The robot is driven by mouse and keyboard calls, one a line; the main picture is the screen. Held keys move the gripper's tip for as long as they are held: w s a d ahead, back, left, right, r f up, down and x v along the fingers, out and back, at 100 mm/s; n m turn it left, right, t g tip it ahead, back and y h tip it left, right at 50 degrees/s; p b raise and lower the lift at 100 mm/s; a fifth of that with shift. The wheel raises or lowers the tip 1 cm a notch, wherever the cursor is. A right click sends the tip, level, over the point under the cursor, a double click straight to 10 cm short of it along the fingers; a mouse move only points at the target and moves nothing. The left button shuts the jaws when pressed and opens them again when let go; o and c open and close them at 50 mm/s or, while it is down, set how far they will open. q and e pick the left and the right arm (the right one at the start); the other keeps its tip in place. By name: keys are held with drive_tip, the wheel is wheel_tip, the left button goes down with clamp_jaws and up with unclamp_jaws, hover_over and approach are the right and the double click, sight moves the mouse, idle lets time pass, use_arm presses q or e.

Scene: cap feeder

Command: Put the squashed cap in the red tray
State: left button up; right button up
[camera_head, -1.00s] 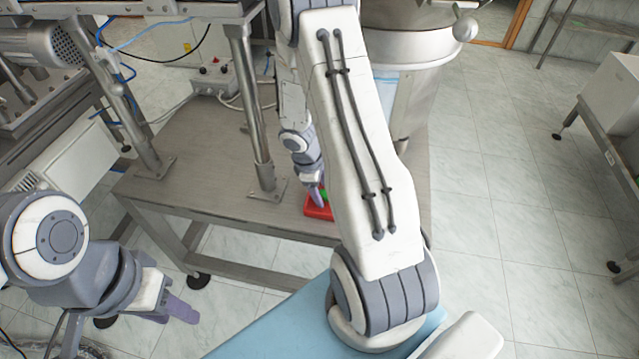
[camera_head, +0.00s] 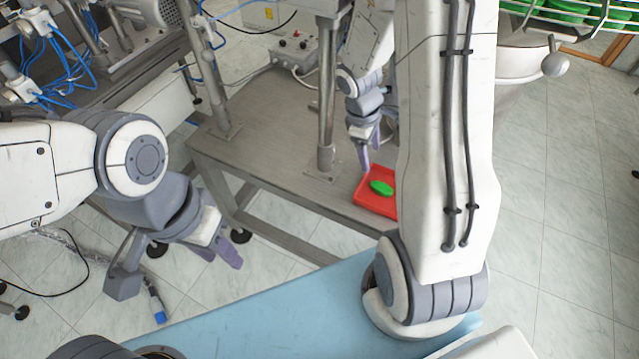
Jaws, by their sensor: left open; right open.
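The red tray (camera_head: 366,201) sits on the metal table, its right side hidden behind my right arm. A green cap (camera_head: 381,188), which looks flattened, lies in it. My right gripper (camera_head: 366,162) is open, just behind and left of the cap in the picture. It looks clear of the cap, and nothing shows between its fingers. My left gripper (camera_head: 220,250) is open and empty, in front of the table's left part and far from the tray.
The metal table (camera_head: 270,150) carries posts (camera_head: 326,100) close to the tray's left and a control box (camera_head: 300,45) at the back. Several green caps (camera_head: 565,12) sit in a wire-railed container at the top right. A steel drum (camera_head: 520,60) stands behind my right arm.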

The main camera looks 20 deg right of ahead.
drive_tip(key=s+a+r+t+y, duration=0.15)
drive_tip(key=a+r, duration=0.25)
drive_tip(key=a, duration=0.4)
drive_tip(key=s+a+r+g, duration=0.1)
drive_tip(key=s+a+r, duration=0.2)
drive_tip(key=a+r, duration=0.35)
drive_tip(key=s+a+r+m+y, duration=0.1)
drive_tip(key=s+a+r+y, duration=0.1)
drive_tip(key=s+a, duration=0.9)
drive_tip(key=s+r, duration=0.1)
drive_tip(key=s, duration=0.2)
drive_tip(key=shift+a, duration=0.35)
drive_tip(key=shift+w, duration=0.1)
